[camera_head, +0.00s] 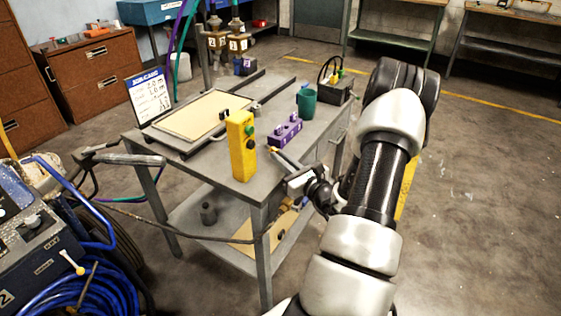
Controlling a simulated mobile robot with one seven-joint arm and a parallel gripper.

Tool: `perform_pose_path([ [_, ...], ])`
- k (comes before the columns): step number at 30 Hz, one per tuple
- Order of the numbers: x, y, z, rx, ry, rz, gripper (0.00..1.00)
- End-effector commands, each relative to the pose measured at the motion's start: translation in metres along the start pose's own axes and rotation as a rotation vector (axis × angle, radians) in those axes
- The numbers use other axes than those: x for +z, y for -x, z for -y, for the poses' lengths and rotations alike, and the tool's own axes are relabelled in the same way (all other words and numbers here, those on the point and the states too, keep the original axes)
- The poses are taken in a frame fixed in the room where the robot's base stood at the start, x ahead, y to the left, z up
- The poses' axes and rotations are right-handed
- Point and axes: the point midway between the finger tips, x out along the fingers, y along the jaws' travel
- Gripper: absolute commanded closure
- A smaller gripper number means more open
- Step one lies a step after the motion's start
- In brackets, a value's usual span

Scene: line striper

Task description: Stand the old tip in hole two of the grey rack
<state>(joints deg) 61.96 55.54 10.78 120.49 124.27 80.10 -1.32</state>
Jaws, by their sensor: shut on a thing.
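My gripper (297,180) is at the right front corner of the grey cart, in front of a purple block (285,132) with holes and small upright parts. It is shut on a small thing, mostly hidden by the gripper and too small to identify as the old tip. A thin pale rod (286,158) with a yellowish end shows between the gripper and the purple block. I cannot tell whether the gripper holds this rod. The block with holes looks purple, and I cannot make out a grey rack. Hole numbers are not readable.
On the cart (222,165) stand a yellow control box (241,146), a green cup (306,103), a black caddy (337,90), a tan board (192,115) and a sign (150,95). A machine with blue hoses (85,295) is at left. The floor at right is clear.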

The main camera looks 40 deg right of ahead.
Motion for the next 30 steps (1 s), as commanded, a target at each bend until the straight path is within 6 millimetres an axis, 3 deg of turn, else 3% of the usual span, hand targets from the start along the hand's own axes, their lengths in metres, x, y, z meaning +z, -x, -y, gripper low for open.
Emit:
perform_pose_path([
  [11, -0.008, 0.000, 0.000, 0.000, 0.001, 0.000, 1.00],
  [15, -0.007, 0.000, 0.000, 0.000, 0.001, 0.000, 0.74],
  [26, -0.001, 0.000, 0.000, 0.000, 0.001, 0.000, 0.74],
  [30, -0.003, 0.019, 0.001, -0.004, 0.000, -0.002, 0.74],
])
